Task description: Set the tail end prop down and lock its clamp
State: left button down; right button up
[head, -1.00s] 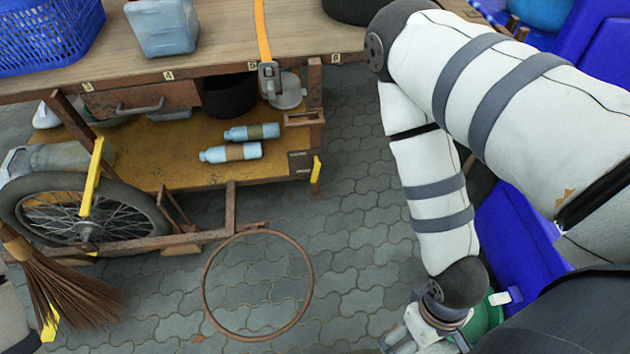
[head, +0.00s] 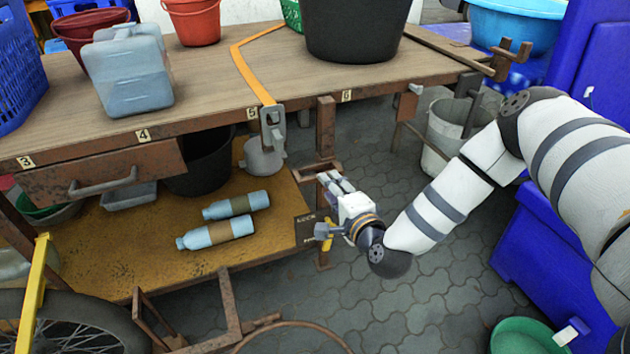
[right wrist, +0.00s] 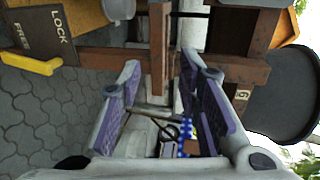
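The tail end prop appears to be the rusty upright post (head: 326,125) at the cart's right end, with a rusty bracket (head: 315,170) on it. In the right wrist view, rusty bars (right wrist: 160,50) stand ahead of the fingers. A dark plate (head: 306,230) reads LOCK and FREE. The yellow clamp lever (head: 325,236) is beside it, and also shows in the right wrist view (right wrist: 30,62). I cannot tell whether the prop's foot touches the ground. My right gripper (head: 332,182) is open and empty beside the bracket, its purple pads apart (right wrist: 165,95). My left gripper is out of view.
The cart top (head: 210,85) carries a jerrycan (head: 127,70), a black tub (head: 355,25) and red buckets (head: 193,20). Two bottles (head: 215,233) lie on the lower shelf. A grey bucket (head: 455,130) and blue bin (head: 545,255) stand right. Paving between them is open.

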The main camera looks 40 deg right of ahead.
jog(key=b+x, duration=0.1)
jog(key=x, duration=0.6)
jog(key=shift+a+f, duration=0.1)
jog(key=shift+c, duration=0.6)
grip_shut()
